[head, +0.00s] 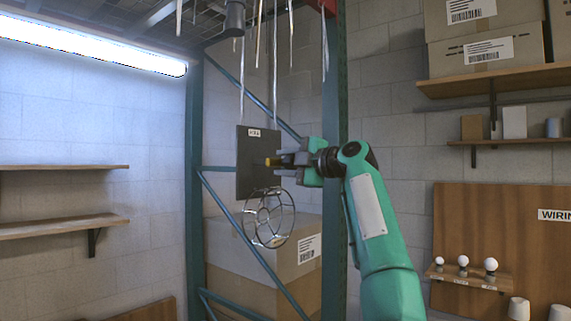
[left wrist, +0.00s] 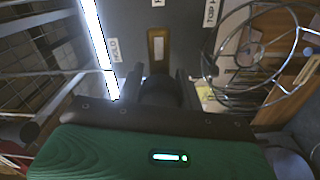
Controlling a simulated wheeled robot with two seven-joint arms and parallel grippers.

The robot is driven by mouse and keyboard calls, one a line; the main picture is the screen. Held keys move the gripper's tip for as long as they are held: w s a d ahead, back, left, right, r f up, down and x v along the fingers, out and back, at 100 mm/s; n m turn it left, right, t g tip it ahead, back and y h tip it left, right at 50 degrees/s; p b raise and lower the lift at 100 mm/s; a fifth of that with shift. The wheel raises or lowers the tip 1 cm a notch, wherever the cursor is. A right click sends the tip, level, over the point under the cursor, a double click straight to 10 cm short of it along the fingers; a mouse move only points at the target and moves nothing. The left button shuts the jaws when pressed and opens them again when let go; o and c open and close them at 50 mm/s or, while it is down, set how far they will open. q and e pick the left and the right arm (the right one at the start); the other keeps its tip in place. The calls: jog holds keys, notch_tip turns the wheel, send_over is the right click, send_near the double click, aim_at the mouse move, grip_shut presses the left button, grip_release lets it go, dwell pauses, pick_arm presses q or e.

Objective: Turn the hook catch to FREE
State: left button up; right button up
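A dark square plate (head: 246,180) hangs from strips under the overhead rack. In the left wrist view the plate (left wrist: 190,40) carries a brass-yellow hook catch (left wrist: 157,45), long and narrow, its length running up the picture. A HOLD label (left wrist: 115,50) lies left of it; a cut-off label (left wrist: 158,3) is at the top edge. The catch also shows as a small yellow piece (head: 273,161) at my left gripper (head: 281,161). In the wrist view my left gripper's (left wrist: 160,76) fingers are apart, one on each side of the catch's near end; contact is unclear. The right gripper is not seen.
A round wire cage (head: 269,217) hangs just below the plate; it is on the right in the wrist view. A teal post (head: 335,90) stands close behind my arm. Cardboard boxes (head: 265,255) stand behind. Shelves (head: 65,225) line the left wall.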

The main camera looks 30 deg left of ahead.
pick_arm(q)
jog(key=o, duration=0.4)
jog(key=shift+d, duration=0.1)
jog(key=shift+d+f+b, duration=0.1)
jog(key=shift+d+b, duration=0.1)
jog(key=shift+b, duration=0.1)
jog(key=d+b, duration=0.2)
jog(key=d, duration=0.2)
jog(key=d+b, duration=0.2)
jog(key=d, duration=0.3)
jog(key=s+d+b, duration=0.1)
jog(key=d+b, duration=0.1)
jog(key=d, duration=0.2)
jog(key=shift+d, duration=0.15)
